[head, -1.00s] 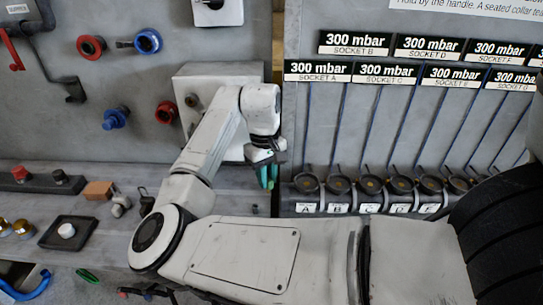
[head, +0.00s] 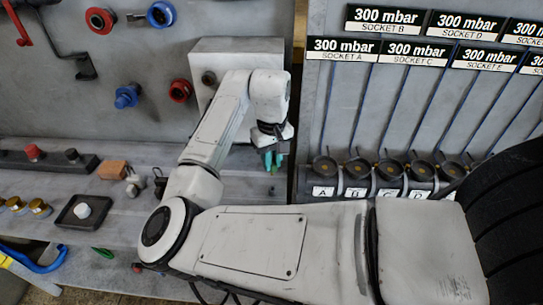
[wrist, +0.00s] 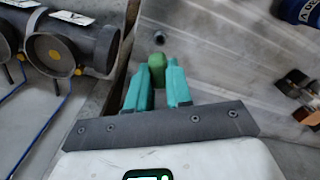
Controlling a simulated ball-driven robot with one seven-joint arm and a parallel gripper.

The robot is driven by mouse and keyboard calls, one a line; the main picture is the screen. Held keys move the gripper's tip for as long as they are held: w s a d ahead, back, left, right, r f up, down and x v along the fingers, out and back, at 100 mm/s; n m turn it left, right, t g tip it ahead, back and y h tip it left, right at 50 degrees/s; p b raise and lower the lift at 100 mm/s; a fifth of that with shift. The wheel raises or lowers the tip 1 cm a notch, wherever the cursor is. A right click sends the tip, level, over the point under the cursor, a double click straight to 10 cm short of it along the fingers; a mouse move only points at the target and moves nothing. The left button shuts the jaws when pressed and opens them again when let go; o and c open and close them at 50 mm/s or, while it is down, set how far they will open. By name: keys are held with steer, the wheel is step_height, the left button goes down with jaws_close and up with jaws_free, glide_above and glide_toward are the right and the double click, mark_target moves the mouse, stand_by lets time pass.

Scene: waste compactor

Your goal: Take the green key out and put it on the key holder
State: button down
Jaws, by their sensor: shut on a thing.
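My gripper (head: 272,160) has teal fingers and hangs over the back of the grey counter, just left of the socket panel. In the wrist view, my gripper (wrist: 158,82) is shut on a green piece (wrist: 156,64), which appears to be the green key. Only the rounded end of the key shows between the fingers; the rest is hidden. In the head view I cannot tell the key from the fingers. I cannot pick out the key holder for certain.
A row of round dark sockets (head: 358,168) stands close to the right of my gripper. A grey box (head: 207,75) is on the wall behind my arm. A brown block (head: 112,170) and a black tray (head: 83,211) are to the left. A small dark hole or peg (wrist: 158,38) is beyond the fingers.

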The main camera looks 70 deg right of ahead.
mark_target(272, 172)
steer(key=shift+f+b, duration=0.85)
steer(key=shift+f, duration=1.5)
steer(key=shift+p, duration=1.2)
steer(key=shift+f+b, duration=0.6)
steer(key=shift+f, duration=1.1)
stand_by(0.3)
steer(key=shift+p, duration=0.35)
stand_by(1.2)
steer(key=c, duration=0.9)
jaws_free()
steer(key=shift+c, duration=0.4)
steer(key=shift+r, duration=0.1)
steer(key=shift+c, duration=0.3)
